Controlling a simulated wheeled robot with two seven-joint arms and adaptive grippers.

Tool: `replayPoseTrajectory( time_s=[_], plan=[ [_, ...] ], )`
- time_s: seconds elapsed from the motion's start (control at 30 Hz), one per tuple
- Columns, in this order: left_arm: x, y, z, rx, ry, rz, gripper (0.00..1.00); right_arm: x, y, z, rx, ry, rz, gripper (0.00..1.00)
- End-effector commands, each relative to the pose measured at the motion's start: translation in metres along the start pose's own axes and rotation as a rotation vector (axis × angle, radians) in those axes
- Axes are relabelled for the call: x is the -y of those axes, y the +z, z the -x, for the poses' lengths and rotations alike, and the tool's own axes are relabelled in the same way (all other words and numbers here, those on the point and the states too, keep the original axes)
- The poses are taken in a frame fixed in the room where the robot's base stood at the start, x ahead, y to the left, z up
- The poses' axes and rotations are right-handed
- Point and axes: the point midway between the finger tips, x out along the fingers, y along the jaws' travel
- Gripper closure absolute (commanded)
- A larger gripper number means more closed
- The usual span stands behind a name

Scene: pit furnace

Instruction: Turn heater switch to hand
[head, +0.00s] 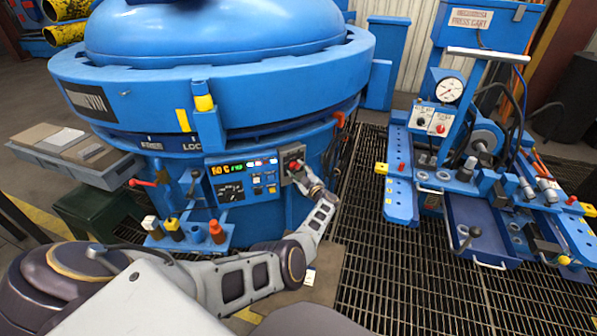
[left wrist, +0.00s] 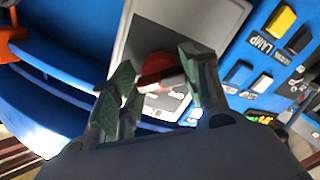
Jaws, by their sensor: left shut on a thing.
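The heater switch is a red rotary knob (head: 296,165) on a small grey box (head: 287,172) at the right end of the furnace's control panel (head: 243,180). In the left wrist view the red knob (left wrist: 154,63) sits on the grey plate (left wrist: 178,28), with a dark and pale handle bar crossing it. My left gripper (head: 300,176) reaches the box from below right. In the left wrist view its two fingers (left wrist: 158,82) stand on either side of the handle and are shut on it. The switch's position marks are too small or hidden to read. My right gripper is out of view.
The panel has a lit display (head: 227,169) and several buttons left of the switch. A shelf of levers and coloured knobs (head: 188,236) stands lower left. A blue press cart (head: 440,200) stands right, across open floor grating (head: 350,225).

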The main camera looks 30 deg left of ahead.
Motion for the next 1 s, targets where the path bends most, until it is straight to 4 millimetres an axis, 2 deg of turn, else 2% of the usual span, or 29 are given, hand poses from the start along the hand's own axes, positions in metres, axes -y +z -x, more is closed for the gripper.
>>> replayPoseTrajectory(
  time_s=[0.33,0.37,0.5,1.0],
  plan=[
    [0.0010,0.0022,0.0017,0.004,0.000,-0.006,0.78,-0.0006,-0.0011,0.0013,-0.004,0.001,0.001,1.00],
    [0.0010,0.0022,0.0017,0.004,0.000,-0.006,0.50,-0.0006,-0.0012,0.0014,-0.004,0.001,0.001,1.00],
    [0.0008,0.0015,0.0012,0.003,0.000,-0.005,0.32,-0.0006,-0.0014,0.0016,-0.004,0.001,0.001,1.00],
    [0.0004,0.0003,0.0001,0.000,0.000,0.016,0.32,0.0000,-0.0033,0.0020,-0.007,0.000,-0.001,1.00]
  ],
)
